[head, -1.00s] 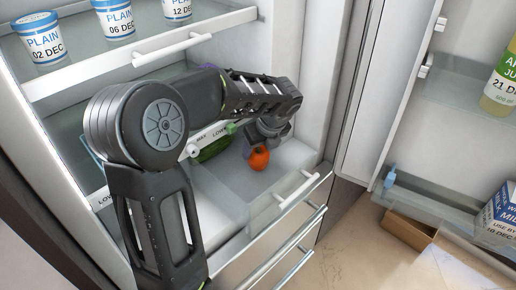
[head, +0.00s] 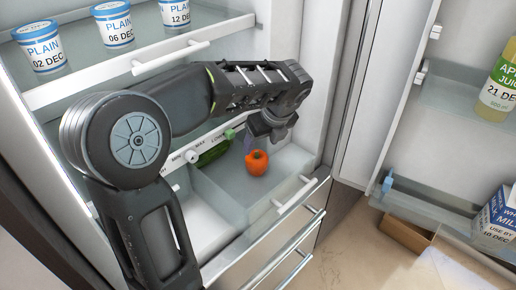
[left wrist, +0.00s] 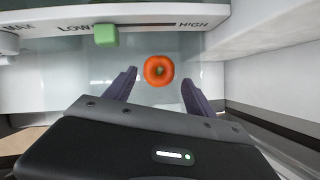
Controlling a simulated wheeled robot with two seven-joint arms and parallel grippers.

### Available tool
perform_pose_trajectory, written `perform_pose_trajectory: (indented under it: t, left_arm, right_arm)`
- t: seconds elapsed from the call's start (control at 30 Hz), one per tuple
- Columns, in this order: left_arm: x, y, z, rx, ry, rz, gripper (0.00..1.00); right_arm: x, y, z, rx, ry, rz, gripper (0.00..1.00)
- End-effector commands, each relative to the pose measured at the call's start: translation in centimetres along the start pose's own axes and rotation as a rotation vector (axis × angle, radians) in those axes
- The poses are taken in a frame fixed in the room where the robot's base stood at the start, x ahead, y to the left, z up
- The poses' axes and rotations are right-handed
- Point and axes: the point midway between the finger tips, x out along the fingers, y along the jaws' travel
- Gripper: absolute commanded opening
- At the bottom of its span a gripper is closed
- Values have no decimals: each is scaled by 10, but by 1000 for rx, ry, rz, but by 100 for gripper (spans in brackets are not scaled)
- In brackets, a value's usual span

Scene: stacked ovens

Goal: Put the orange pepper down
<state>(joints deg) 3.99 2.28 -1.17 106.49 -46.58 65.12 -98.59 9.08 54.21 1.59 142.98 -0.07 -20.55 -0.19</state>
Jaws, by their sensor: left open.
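The orange pepper (head: 257,162) rests in the clear fridge drawer, with its stem up. In the left wrist view the pepper (left wrist: 158,70) lies just beyond and between my two fingertips, apart from both. My left gripper (head: 258,130) is open and empty, above and behind the pepper in the head view. Its purple fingers (left wrist: 157,82) stand wide apart in the left wrist view. My right gripper is not in view.
A green item (head: 213,151) lies at the back of the drawer. The drawer's front handle (head: 295,196) stands at its near edge. A shelf of yogurt tubs (head: 118,28) is above. The fridge door at right holds a juice bottle (head: 497,88) and a milk carton (head: 497,215).

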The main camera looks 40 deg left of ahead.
Motion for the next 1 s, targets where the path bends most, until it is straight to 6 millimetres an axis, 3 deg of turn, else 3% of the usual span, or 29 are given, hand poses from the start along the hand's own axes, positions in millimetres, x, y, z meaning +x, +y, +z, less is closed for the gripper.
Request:
perform_pose_trajectory:
  t: [0.1,0.3,1.0]
  left_arm:
    - [-26,-1,0,1,0,-3,64]
    - [-47,0,0,1,1,0,64]
    - [-50,0,0,1,1,1,64]
  right_arm:
    - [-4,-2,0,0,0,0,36]
    - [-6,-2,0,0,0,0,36]
    - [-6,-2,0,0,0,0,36]
